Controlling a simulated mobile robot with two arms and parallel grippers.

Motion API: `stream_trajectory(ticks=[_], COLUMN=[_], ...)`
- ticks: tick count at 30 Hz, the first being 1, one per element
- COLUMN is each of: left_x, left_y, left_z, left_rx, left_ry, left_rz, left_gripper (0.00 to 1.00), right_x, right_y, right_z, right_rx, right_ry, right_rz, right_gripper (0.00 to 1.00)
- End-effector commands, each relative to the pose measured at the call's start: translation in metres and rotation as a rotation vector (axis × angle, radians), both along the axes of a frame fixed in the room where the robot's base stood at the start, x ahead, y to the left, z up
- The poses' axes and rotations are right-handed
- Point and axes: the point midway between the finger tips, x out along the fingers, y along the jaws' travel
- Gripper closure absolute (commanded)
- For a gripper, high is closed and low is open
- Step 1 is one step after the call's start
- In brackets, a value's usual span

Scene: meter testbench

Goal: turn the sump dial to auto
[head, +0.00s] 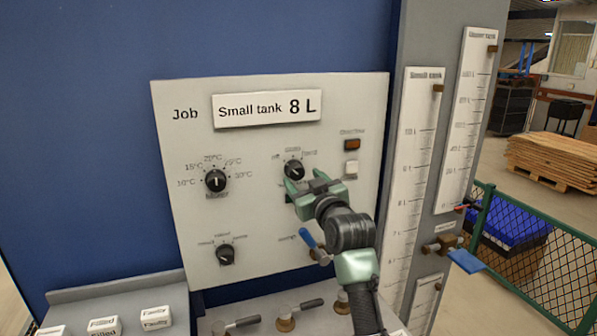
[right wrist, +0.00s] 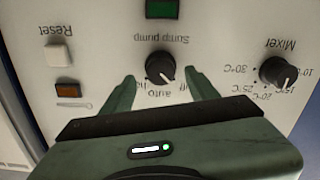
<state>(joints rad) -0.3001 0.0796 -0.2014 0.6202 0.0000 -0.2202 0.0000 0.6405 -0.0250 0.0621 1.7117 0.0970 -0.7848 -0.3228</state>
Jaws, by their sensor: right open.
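The sump pump dial (head: 294,171) is a black knob with a white pointer line on the grey panel (head: 190,115). In the right wrist view the dial (right wrist: 160,66) appears upside down, with "off", "auto" and a partly hidden third label along its lower side. Its pointer slants lower right there, towards "off". My right gripper (head: 305,181) is open and empty, just below the dial in the head view. In the right wrist view its two fingers (right wrist: 160,82) stand on either side of the dial, apart from it. My left gripper is out of view.
The mixer dial (head: 215,181) is to the left, with another black dial (head: 226,253) below it. An orange lamp (head: 352,145) and white reset button (head: 351,169) are on the right. A blue lever (head: 310,240) and brass valves (head: 285,322) lie lower. A green lamp (right wrist: 163,8) is near the dial.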

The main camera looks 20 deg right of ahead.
Motion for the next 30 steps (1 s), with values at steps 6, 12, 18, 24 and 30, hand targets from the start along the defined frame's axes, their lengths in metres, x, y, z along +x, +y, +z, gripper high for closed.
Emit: stream_trajectory(ticks=[6,12,18,24,30], left_x=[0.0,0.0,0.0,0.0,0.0], left_y=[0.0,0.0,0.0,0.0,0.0], left_z=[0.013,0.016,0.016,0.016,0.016], left_rx=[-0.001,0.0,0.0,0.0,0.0], left_ry=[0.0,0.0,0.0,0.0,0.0], left_rz=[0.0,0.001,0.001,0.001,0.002], left_gripper=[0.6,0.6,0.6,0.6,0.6], right_x=[0.028,0.039,0.04,0.04,0.04], right_y=[0.001,0.002,0.002,0.002,0.002], right_z=[0.002,0.0,-0.001,-0.001,-0.001], right_rx=[0.002,0.001,0.001,0.001,0.002], right_ry=[0.001,0.001,0.001,0.001,0.001], right_rz=[0.001,0.001,0.001,0.001,0.001], right_gripper=[0.41,0.41,0.41,0.74,1.0])
